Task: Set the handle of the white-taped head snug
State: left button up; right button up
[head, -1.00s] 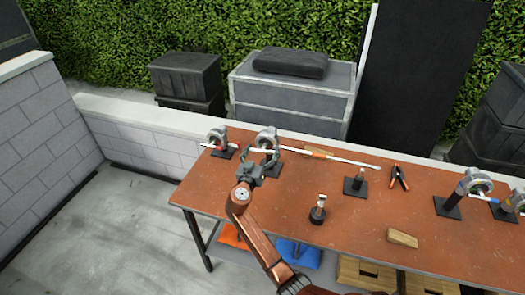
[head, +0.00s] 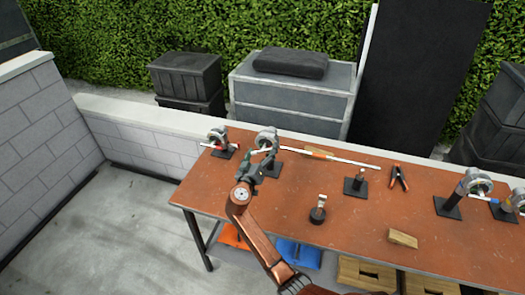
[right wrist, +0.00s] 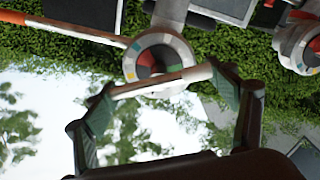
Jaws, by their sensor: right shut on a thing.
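The grip head (head: 267,137) with the pale bar handle stands on a dark square base near the table's far left. In the right wrist view its round disc (right wrist: 158,57) has coloured segments. How tight the handle sits cannot be told. My left gripper is not in view.
A second head (head: 219,137) with red stands close to the left. A short post (head: 318,210), a clamp (head: 398,178), a wooden wedge (head: 403,238) and more heads (head: 479,182) stand on the table (head: 290,215).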

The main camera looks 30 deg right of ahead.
jog(key=n, duration=0.3)
jog(key=shift+p, duration=0.35)
jog(key=n+p, duration=0.1)
jog(key=n, duration=0.1)
jog(key=shift+n, duration=0.3)
jog(key=n+p, duration=0.2)
jog(key=n, duration=0.3)
jog(key=shift+f, duration=0.2)
jog(key=shift+n, duration=0.4)
jog(key=shift+a, duration=0.1)
jog(key=o, duration=1.2)
jog(key=shift+w, duration=0.1)
jog(key=shift+c, duration=0.2)
jog(key=v, duration=1.2)
